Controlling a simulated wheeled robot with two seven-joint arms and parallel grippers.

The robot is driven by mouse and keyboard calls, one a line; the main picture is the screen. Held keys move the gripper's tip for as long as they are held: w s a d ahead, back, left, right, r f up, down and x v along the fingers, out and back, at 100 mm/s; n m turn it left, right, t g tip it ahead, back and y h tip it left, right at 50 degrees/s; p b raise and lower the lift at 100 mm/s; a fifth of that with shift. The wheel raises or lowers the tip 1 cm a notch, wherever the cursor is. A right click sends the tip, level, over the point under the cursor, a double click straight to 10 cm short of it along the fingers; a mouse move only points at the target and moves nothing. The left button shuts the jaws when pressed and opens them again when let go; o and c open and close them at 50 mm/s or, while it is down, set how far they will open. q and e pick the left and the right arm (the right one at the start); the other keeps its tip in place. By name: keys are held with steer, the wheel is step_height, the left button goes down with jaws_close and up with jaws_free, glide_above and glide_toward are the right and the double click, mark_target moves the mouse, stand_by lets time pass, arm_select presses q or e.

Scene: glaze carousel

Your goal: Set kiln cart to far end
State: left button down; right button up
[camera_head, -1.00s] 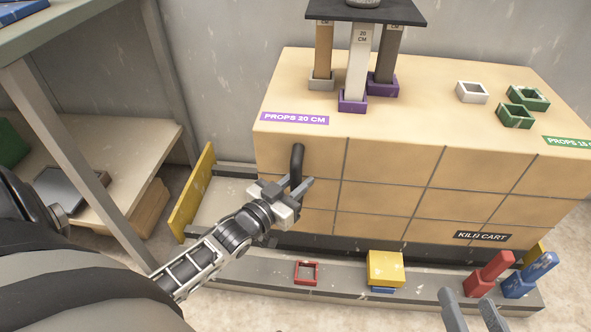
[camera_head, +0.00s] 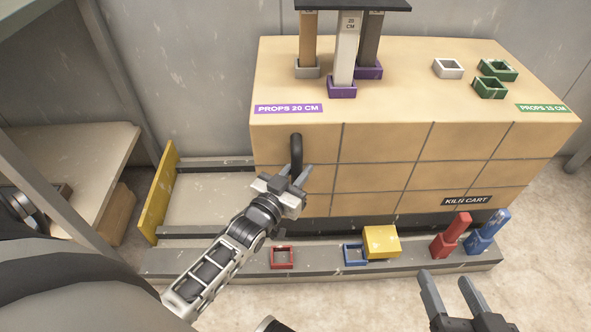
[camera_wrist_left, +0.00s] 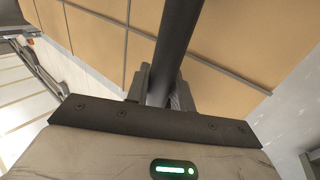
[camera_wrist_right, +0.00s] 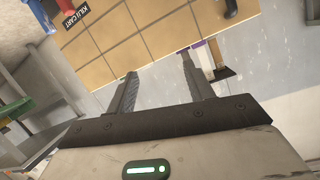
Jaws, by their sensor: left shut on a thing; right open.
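The kiln cart (camera_head: 400,150) is a tan, tile-faced block on a grey track, with a dark "KILN CART" label at its lower right. Its black upright handle (camera_head: 296,152) is on the left of the front face. My left gripper (camera_head: 297,177) is shut on this handle; in the left wrist view the dark bar (camera_wrist_left: 175,45) runs between the fingers. A yellow end plate (camera_head: 160,195) stands at the track's left end, with an open gap to the cart. The right end is hidden. My right gripper (camera_head: 450,290) is open and empty, in front of the track.
Purple-socketed props (camera_head: 343,60) hold up a dark plate on the cart top; empty green sockets (camera_head: 490,88) sit at right. The track's front ledge (camera_head: 200,265) carries red and blue sockets and pegs. A yellow block (camera_head: 381,242) juts out above it. Shelving stands left.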

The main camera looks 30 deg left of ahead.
arm_select(q)
steer(key=shift+s+d+f, duration=0.15)
steer(key=shift+d, duration=0.25)
steer(key=c, duration=1.3)
jaws_free()
steer(key=shift+o, duration=0.2)
steer(key=shift+a, duration=0.1)
arm_select(e)
steer(key=shift+s+f, duration=0.1)
steer(key=shift+s, duration=0.1)
arm_select(q)
steer(key=shift+s, duration=0.1)
steer(key=shift+s+a, duration=0.1)
steer(key=shift+s, duration=0.25)
steer(key=s+p, duration=0.3)
steer(key=s, duration=1.2)
steer(key=shift+a+p, duration=0.2)
steer(key=shift+p, duration=0.2)
arm_select(e)
steer(key=f+g, duration=0.1)
steer(key=d+f+g+h, duration=0.1)
steer(key=shift+f, duration=0.35)
